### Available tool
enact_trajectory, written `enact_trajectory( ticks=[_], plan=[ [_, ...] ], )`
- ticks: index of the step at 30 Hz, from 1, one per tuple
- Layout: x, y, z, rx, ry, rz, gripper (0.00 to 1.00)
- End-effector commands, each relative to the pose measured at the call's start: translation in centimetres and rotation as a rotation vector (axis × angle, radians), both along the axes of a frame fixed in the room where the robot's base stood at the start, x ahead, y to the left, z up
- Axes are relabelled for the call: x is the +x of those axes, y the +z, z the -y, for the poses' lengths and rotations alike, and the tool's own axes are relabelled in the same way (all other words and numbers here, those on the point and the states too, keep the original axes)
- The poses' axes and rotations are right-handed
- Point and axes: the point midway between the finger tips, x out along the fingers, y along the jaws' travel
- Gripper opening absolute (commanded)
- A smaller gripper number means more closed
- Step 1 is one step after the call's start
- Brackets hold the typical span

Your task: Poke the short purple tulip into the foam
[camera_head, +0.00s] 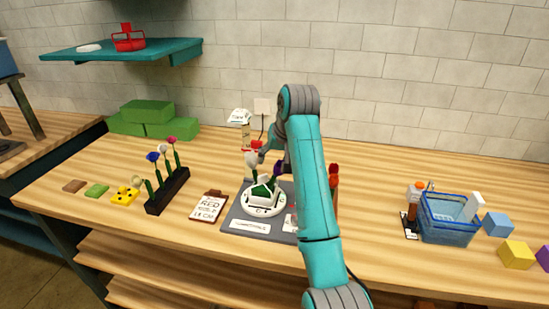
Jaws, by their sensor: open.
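Green foam (263,190) sits in a white holder (262,199) on a round white plate with dark marks, on a grey mat. A small dark purple shape (279,168) shows just above the foam at its right, against my arm; it may be the short purple tulip, but its stem is hidden. My gripper (256,161) hangs over the foam, partly hidden by my arm, and is open. A black rack (168,191) to the left holds upright flowers with blue, white and pink heads.
A clipboard card (209,206) lies between rack and mat. A blue basket (449,219) and coloured blocks (515,254) stand at the right. Green blocks (144,119) are stacked at the back left. Yellow (125,195) and other small pieces lie left of the rack.

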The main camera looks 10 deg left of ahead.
Motion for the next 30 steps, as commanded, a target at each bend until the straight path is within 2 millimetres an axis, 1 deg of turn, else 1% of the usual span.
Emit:
enact_trajectory(
  ticks=[30],
  plan=[
    [-1.3,3.1,1.0,0.0,0.0,0.001,0.64]
  ],
)
